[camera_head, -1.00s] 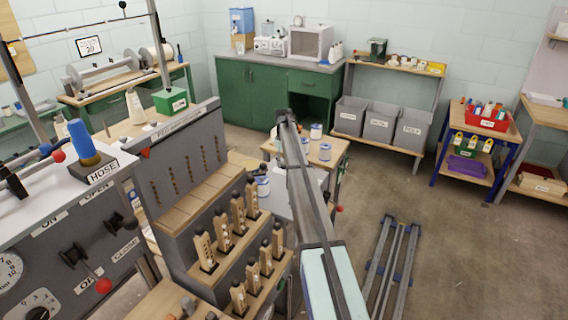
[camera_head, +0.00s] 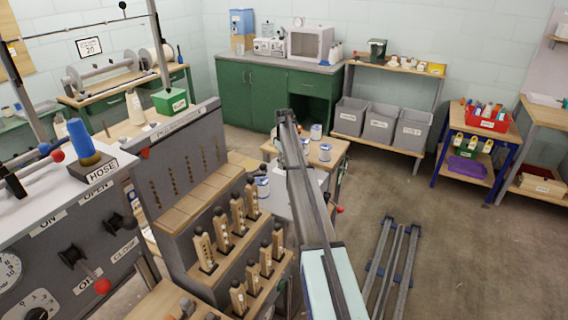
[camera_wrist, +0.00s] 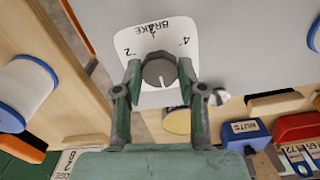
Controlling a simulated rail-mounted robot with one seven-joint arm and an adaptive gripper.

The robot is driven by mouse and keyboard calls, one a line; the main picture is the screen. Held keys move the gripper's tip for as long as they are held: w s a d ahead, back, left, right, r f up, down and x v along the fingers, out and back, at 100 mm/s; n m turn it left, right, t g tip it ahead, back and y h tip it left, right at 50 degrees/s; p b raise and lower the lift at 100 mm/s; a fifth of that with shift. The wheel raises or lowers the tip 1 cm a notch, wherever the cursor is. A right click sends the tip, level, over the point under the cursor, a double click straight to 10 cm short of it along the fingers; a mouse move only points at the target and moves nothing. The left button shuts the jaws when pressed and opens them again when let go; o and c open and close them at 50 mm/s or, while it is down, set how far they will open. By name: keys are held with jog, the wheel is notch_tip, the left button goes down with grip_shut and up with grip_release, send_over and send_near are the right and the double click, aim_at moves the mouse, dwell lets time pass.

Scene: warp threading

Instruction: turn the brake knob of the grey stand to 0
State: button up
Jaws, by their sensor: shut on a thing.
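In the wrist view, the brake knob (camera_wrist: 160,70) is a round grey knob with a white line on its face. The line points toward the bottom of the picture. It sits on a white dial plate (camera_wrist: 118,32) lettered BRAKE, with 2 at left and 4 at right; I cannot make out the 0. The plate is on the grey face of the stand (camera_wrist: 235,40). My gripper (camera_wrist: 160,72) is shut on the knob, one finger on each side. In the head view my arm reaches forward, and the knob and gripper cannot be made out.
In the wrist view, a white spool with blue ends (camera_wrist: 26,92) is at left, and a blue bin (camera_wrist: 244,134) and red bin (camera_wrist: 296,132) are at lower right. In the head view, a wooden rack with upright pegs (camera_head: 238,215) stands left of my arm. Metal rails (camera_head: 392,265) lie on the floor at right.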

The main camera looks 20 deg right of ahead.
jog(key=o, duration=1.1)
jog(key=shift+o, duration=0.2)
jog(key=shift+r, duration=0.1)
notch_tip(320, 180, up, 12)
jog(key=shift+f, duration=0.2)
